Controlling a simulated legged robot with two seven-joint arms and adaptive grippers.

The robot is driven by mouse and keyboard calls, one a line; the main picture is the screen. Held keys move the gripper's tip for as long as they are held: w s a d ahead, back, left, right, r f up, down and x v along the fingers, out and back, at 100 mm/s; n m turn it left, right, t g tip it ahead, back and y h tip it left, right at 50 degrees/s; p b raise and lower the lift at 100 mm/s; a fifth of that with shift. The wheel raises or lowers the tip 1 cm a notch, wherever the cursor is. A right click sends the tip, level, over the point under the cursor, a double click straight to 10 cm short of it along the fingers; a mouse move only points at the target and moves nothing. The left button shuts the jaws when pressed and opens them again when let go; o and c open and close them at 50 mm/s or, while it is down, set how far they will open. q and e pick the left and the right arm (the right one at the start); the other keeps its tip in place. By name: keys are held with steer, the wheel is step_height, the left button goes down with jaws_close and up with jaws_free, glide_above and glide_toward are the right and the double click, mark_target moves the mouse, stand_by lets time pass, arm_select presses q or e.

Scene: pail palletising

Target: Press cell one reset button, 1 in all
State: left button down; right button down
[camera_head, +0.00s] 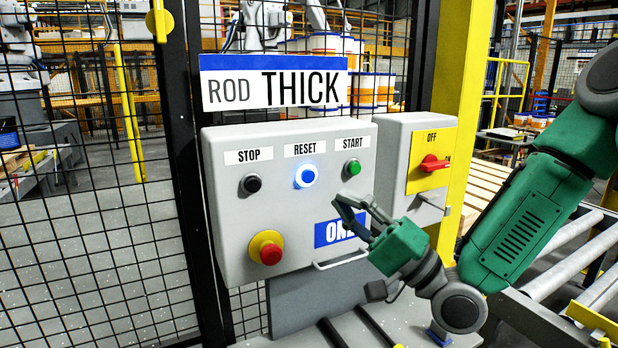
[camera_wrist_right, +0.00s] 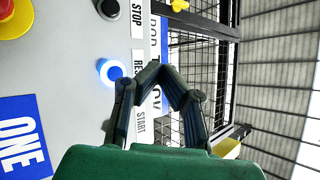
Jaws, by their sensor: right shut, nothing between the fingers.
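The grey control box marked ONE (camera_head: 225,215) carries the reset button (camera_head: 305,176), a round button glowing blue and white under the RESET label (camera_head: 305,149). In the wrist view, the glowing reset button (camera_wrist_right: 111,72) is left of the fingertips. My right gripper (camera_head: 350,202) is below and to the right of the button, in front of the box. No contact with the button shows. My left gripper is not in view.
A black stop button (camera_head: 251,183), a green start button (camera_head: 351,167) and a red emergency stop (camera_head: 270,252) share the box. A grey box with a red switch (camera_head: 433,163) stands to the right. Black mesh fence (camera_head: 90,220) fills the left.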

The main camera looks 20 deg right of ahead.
mark_target(307, 176)
steer(key=shift+w, duration=0.1)
steer(key=shift+w+a+b, duration=0.15)
steer(key=shift+w+b, duration=0.35)
steer(key=shift+w, duration=3.85)
steer(key=shift+w+a, duration=0.1)
steer(key=shift+w, duration=0.25)
steer(key=shift+w+r, duration=0.1)
steer(key=shift+w, duration=0.35)
steer(key=shift+s, duration=0.9)
